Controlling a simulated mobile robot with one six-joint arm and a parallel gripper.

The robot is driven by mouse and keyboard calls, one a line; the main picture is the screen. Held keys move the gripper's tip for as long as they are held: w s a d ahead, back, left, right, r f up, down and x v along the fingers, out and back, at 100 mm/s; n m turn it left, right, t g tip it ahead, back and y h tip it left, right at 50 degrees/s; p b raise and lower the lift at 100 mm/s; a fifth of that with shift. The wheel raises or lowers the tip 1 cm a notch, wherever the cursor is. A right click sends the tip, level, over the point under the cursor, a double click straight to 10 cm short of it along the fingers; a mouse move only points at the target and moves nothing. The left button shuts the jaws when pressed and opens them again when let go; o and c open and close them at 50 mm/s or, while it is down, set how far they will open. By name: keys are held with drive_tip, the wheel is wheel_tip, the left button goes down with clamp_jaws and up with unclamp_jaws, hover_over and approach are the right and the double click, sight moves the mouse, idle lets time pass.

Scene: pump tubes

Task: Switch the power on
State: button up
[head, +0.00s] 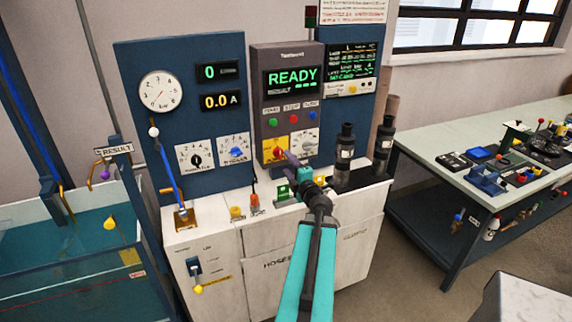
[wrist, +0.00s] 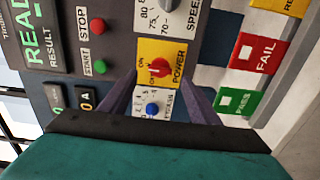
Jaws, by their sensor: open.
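The power switch (head: 275,152) is a red knob on a yellow plate at the lower left of the grey control box. In the wrist view the switch (wrist: 158,67) lies just ahead, and POWER is printed beside it. My gripper (head: 292,160) is in front of the box, close to the switch and partly over its right side. It is open, with its two purple fingers (wrist: 160,78) on either side of the switch in the picture and nothing between them. I cannot tell whether they touch the panel or which position the knob marks.
The box's screen (head: 292,79) reads READY. Green, red and blue buttons (head: 293,118) sit above the switch, with the speed dial (head: 305,143) to its right. A blue-knob dial (head: 235,148) is to its left. Black cylinders (head: 345,150) stand right of my gripper.

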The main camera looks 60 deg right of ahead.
drive_tip(key=p+v, duration=0.1)
drive_tip(key=v, duration=0.2)
drive_tip(key=shift+r, duration=0.15)
drive_tip(key=p+v, duration=0.2)
drive_tip(key=p, duration=0.4)
drive_tip(key=shift+s+a+p, duration=0.15)
drive_tip(key=shift+s+p, duration=0.05)
drive_tip(key=shift+p, duration=0.15)
idle(1.0)
